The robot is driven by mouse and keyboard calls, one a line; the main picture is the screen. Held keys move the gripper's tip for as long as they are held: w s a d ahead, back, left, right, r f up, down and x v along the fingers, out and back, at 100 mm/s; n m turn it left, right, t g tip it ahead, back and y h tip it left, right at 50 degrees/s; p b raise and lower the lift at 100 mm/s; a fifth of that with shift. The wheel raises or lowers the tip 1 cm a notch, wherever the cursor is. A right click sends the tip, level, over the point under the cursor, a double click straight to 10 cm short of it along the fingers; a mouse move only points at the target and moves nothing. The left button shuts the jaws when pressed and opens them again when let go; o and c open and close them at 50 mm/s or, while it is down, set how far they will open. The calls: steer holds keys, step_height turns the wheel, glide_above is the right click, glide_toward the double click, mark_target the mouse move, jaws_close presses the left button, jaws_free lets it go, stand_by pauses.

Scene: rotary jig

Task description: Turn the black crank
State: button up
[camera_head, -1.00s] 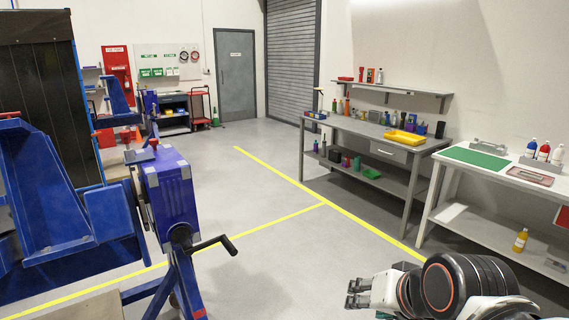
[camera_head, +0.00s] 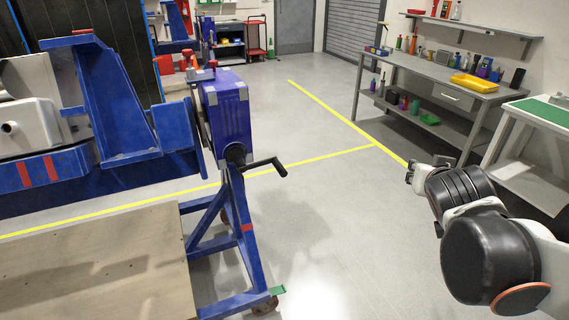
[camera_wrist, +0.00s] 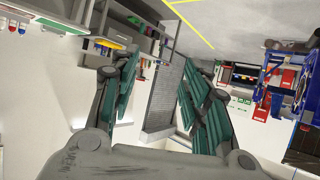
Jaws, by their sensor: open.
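The black crank (camera_head: 265,165) sticks out to the right from the hub on the blue gearbox (camera_head: 226,108) of the rotary jig, with its handle end bent at the right. My gripper (camera_head: 411,172) is to the right of the crank, well apart from it, over the open floor. In the wrist view my gripper (camera_wrist: 158,100) has its two green-padded fingers spread wide with nothing between them. The crank cannot be made out in the wrist view.
The jig's blue stand (camera_head: 240,235) rests on castors, with a wooden platform (camera_head: 95,265) at its left. A grey workbench (camera_head: 425,87) with a yellow tray (camera_head: 474,82) stands at the back right. Grey floor between jig and arm is clear.

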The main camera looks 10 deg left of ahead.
steer(key=w+a+t+y, duration=0.25)
steer(key=w+a, duration=0.45)
steer(key=w, duration=0.4)
steer(key=n+y+b, duration=0.1)
steer(key=n+y, duration=0.6)
steer(key=y, duration=0.3)
glide_toward(279, 167)
steer(key=x, duration=0.3)
steer(key=f+b+x, duration=0.1)
steer(key=x, duration=0.6)
steer(key=shift+w+d+f+b, duration=0.15)
steer(key=shift+w+f+b, duration=0.1)
steer(key=shift+w+b, duration=0.1)
steer(key=shift+w+a+r, duration=0.1)
steer(key=shift+w+a, duration=0.2)
steer(key=shift+w, duration=0.1)
jaws_close()
